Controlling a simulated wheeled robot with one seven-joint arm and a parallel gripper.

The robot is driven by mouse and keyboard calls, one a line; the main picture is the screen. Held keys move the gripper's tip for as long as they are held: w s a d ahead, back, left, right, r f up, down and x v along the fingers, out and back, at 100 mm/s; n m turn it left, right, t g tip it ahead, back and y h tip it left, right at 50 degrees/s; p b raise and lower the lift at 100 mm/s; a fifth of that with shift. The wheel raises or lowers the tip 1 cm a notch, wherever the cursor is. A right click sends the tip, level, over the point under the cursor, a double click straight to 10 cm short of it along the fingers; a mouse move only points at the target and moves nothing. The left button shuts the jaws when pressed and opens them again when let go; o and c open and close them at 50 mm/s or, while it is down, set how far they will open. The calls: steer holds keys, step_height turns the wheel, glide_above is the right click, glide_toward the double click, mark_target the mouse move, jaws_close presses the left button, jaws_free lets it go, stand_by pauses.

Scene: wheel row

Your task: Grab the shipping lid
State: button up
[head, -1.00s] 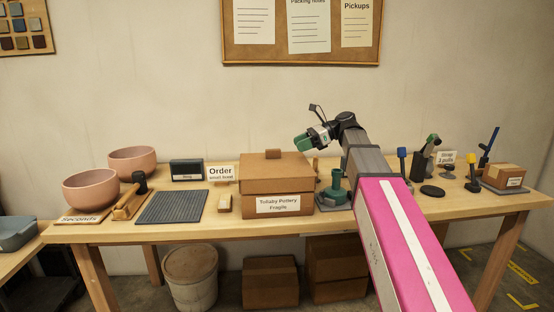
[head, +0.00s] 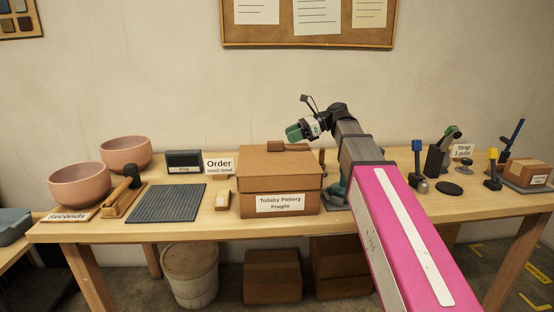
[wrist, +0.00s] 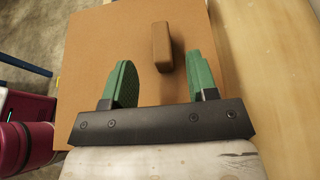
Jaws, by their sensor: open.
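The shipping lid (head: 262,165) is a flat brown cardboard lid on the labelled box (head: 258,204) at the middle of the table. A small brown block handle (head: 276,146) stands on its top; it also shows in the wrist view (wrist: 161,47). My gripper (head: 292,133) is above the lid, a little to the right of the handle in the head view. In the wrist view its green fingers (wrist: 162,78) are spread apart and empty. The handle lies just ahead of the fingertips, roughly between their lines and nearer the right finger. The lid (wrist: 95,45) fills much of that view.
Left of the box are an order card (head: 220,167), a dark ribbed mat (head: 166,203), a wooden tool (head: 124,199) and pink bowls (head: 80,185). Right of my arm stand several clamp-like tools (head: 418,168) and a small carton (head: 527,172). Air above the box's left side is clear.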

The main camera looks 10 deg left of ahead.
mark_target(277, 154)
steer(key=x, duration=0.5)
steer(key=shift+f, duration=0.15)
steer(key=shift+w, duration=0.1)
jaws_close()
